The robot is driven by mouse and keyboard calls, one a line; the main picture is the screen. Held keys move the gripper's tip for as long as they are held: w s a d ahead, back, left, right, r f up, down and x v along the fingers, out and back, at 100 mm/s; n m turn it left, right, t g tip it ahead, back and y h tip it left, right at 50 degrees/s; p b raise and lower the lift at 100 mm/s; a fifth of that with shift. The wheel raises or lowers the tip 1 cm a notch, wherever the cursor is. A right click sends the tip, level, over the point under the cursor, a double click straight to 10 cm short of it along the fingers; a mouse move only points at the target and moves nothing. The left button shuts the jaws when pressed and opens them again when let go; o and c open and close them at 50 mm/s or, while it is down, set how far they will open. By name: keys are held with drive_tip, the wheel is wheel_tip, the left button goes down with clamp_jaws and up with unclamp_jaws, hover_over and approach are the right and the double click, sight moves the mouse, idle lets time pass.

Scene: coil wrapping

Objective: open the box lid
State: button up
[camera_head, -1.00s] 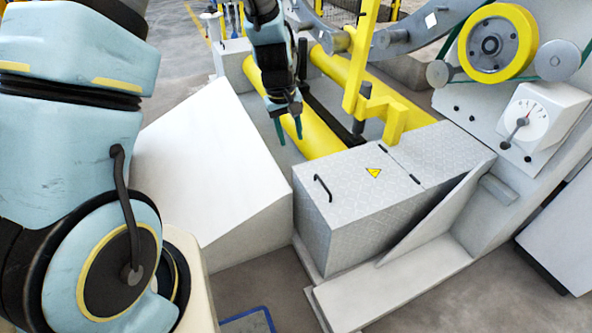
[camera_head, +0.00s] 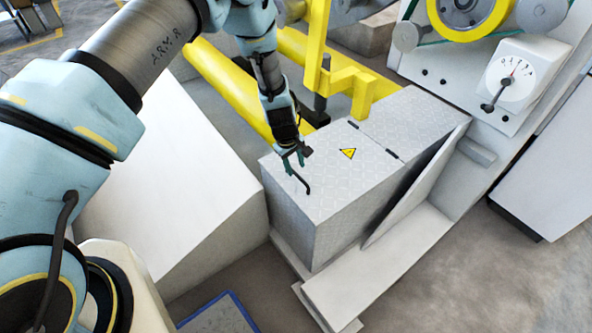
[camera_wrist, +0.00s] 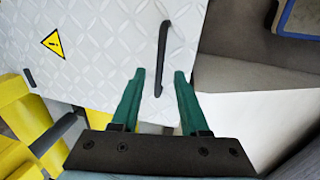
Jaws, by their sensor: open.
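The box (camera_head: 325,205) is a grey diamond-plate metal box, and its lid (camera_head: 335,160) lies flat and closed on top. The lid carries a yellow warning triangle (camera_head: 348,153) and a thin black bar handle (camera_head: 301,183) near its front-left edge. My gripper (camera_head: 293,168) is just above the lid at the handle. In the wrist view the handle (camera_wrist: 163,50) runs between and beyond the two green fingertips (camera_wrist: 160,78). The fingers are apart and not closed on it. How much height separates them from the handle is hard to tell.
A white slanted cabinet (camera_head: 180,180) stands left of the box. Yellow rails (camera_head: 225,90) and a yellow bracket (camera_head: 345,75) are behind it. A grey machine with a dial (camera_head: 512,75) stands at the right. A slanted plate (camera_head: 420,190) runs along the box's right side.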

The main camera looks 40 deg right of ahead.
sight(298, 176)
drive_tip(key=shift+d+f, duration=0.2)
drive_tip(key=shift+f, duration=0.7)
drive_tip(key=shift+d+f, duration=0.15)
drive_tip(key=shift+f, duration=0.75)
drive_tip(key=shift+c, duration=0.3)
clamp_jaws()
